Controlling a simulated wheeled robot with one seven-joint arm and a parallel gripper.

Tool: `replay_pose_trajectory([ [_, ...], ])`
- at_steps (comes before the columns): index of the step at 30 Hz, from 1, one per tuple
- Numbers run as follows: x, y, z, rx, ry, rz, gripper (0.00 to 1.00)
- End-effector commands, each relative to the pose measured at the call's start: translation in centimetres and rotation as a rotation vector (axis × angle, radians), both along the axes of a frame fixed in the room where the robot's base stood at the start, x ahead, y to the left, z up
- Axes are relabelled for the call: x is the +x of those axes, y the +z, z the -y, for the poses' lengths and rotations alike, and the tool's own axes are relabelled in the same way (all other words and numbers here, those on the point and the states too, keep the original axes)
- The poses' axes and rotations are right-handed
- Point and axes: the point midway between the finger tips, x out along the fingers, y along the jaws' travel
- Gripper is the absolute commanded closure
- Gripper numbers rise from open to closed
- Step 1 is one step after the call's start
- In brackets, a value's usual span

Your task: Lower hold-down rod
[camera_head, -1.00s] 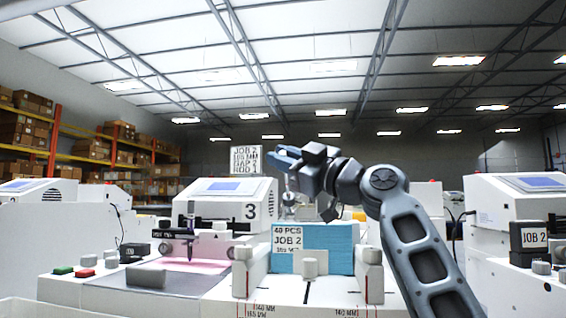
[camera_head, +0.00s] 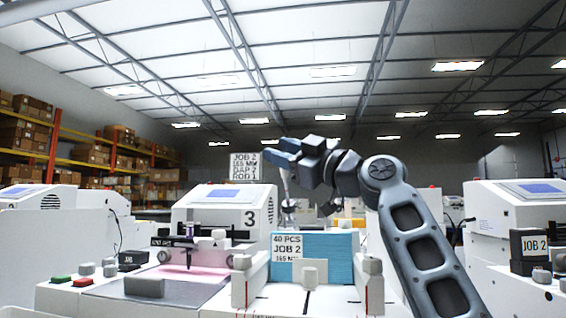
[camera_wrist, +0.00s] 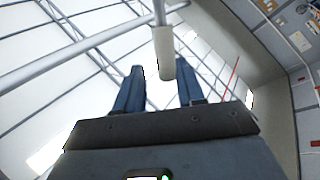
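My gripper (camera_head: 278,152) is raised above the stack of blue sheets, its blue fingers pointing left and slightly up. A thin light rod (camera_head: 287,186) stands below the fingers, over the stack. In the wrist view, a pale grey cylinder (camera_wrist: 164,52) on a thin rod (camera_wrist: 158,12) shows between the two fingers of my gripper (camera_wrist: 160,72). The fingers are apart. A clear gap shows on the left of the cylinder and a narrower one on the right. I cannot tell whether the cylinder lies fully between the fingertips in depth. The fingers hide the rod's top in the head view.
The blue stack (camera_head: 335,248) bears a "JOB 2" label and sits between white guide blocks with knobs. A sign (camera_head: 245,167) reading "JOB 2" stands just left of my fingers. Plotter 3 (camera_head: 208,202) is at left, with pink paper (camera_head: 190,268) under its pen.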

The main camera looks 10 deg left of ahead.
Motion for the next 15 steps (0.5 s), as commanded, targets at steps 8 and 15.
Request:
replay_pose_trajectory([
  [8, -1.2, 4.1, 4.5, 0.001, -0.003, 0.004, 0.62],
  [15, -2.3, 6.6, 8.6, 0.0, -0.002, 0.002, 0.62],
])
